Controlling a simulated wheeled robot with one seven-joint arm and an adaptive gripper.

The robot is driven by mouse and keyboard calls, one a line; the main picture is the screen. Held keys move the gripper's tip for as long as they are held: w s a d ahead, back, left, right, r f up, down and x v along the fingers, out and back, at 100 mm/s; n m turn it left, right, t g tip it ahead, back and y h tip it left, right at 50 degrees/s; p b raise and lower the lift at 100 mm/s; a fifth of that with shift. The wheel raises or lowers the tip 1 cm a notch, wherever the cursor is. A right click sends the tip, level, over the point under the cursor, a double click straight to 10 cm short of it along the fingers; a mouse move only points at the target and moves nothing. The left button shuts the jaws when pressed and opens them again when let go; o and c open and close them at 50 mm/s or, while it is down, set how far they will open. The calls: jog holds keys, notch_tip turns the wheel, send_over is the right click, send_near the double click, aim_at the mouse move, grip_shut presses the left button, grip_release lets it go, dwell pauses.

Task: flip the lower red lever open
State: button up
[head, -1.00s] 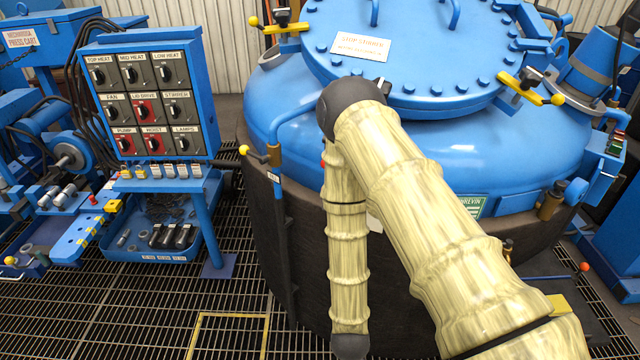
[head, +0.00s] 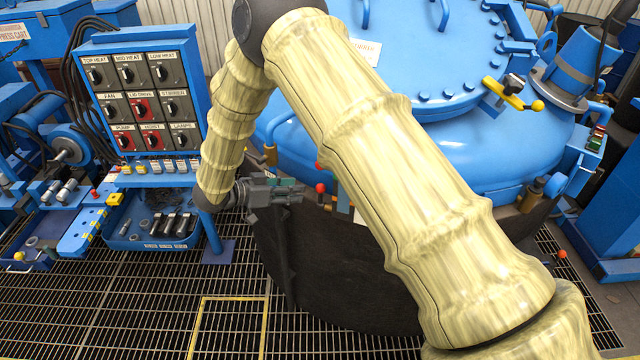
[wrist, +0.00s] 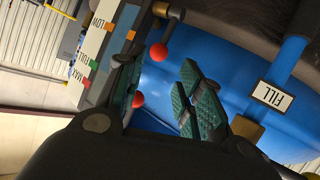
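Two red ball knobs show in the wrist view beside a level gauge (wrist: 98,50) marked MAX, FULL and LOW. One red knob (wrist: 157,51) is near the LOW end, the lower one by the labels. The other red knob (wrist: 137,99) is nearer the MAX end, close to the left finger. My gripper (wrist: 158,88) is open, its teal-padded fingers apart with nothing clamped. In the head view my gripper (head: 296,192) reaches right, close to a red knob (head: 320,187) in front of the blue furnace. My arm hides much of the gauge there.
The blue furnace vessel (head: 430,155) fills the right. The control panel (head: 145,95) and parts tray (head: 150,228) stand left. Open floor grating (head: 140,310) lies in front.

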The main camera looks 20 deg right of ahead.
aim_at(321, 187)
jog(key=p+x, duration=0.3)
jog(key=x, duration=0.7)
jog(key=shift+d+p, duration=0.3)
jog(key=shift+p, duration=0.05)
grip_shut()
